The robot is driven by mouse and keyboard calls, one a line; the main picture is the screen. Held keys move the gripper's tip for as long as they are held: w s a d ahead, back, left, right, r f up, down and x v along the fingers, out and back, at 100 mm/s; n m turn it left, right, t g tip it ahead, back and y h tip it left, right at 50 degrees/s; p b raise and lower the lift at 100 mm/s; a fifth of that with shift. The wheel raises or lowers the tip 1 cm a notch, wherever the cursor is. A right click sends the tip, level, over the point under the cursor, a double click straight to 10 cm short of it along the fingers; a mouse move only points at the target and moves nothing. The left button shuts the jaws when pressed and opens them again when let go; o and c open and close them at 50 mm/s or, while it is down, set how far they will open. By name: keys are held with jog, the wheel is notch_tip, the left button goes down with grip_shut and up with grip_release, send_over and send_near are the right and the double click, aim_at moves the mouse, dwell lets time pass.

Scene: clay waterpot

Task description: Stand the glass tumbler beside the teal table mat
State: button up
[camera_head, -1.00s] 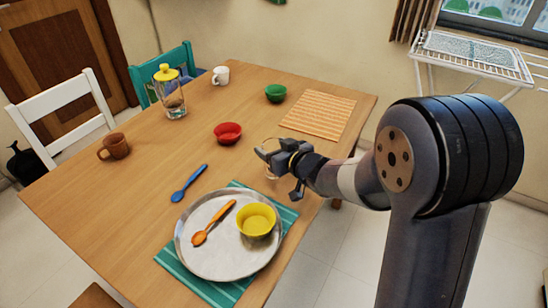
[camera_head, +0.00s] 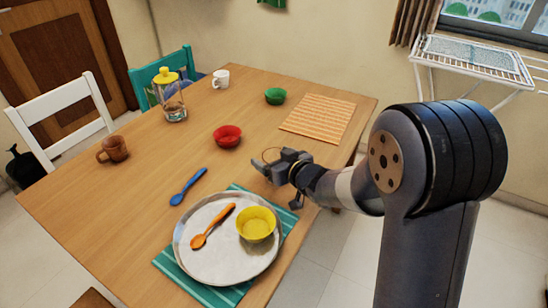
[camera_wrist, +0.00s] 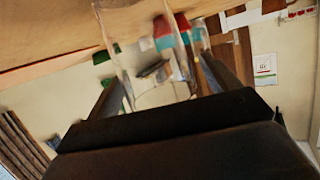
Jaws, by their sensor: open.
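The clear glass tumbler (camera_head: 269,155) shows faintly in the head view as a thin rim at my gripper's tip, just beyond the far edge of the teal table mat (camera_head: 182,276). My gripper (camera_head: 268,172) is open, low over the table's right side, with the tumbler between its fingers. In the wrist view the tumbler's clear walls (camera_wrist: 124,62) fill the space between the dark fingers. Its base is hidden by my gripper in the head view, so contact with the table is hard to tell.
On the mat sits a metal plate (camera_head: 205,262) with a yellow bowl (camera_head: 257,223) and orange spoon (camera_head: 212,226). A blue spoon (camera_head: 188,187) and red bowl (camera_head: 227,136) lie left of my gripper. An orange striped mat (camera_head: 318,115) is behind. The table's right edge is close.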

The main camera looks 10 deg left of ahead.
jog(key=shift+r, duration=0.2)
jog(key=p+v, duration=0.1)
jog(key=v, duration=1.1)
jog(key=shift+p, duration=0.35)
jog(key=shift+a, duration=0.1)
jog(key=x, duration=0.4)
jog(key=b+x, duration=0.1)
jog(key=x, duration=0.3)
jog(key=b+x, duration=0.1)
jog(key=x, duration=0.3)
jog(key=shift+w+f, duration=0.1)
jog(key=shift+f, duration=0.25)
notch_tip(320, 180, up, 3)
jog(key=shift+r+p, duration=0.1)
jog(key=shift+p, duration=0.6)
jog(key=shift+r, duration=0.4)
jog(key=shift+f, duration=0.15)
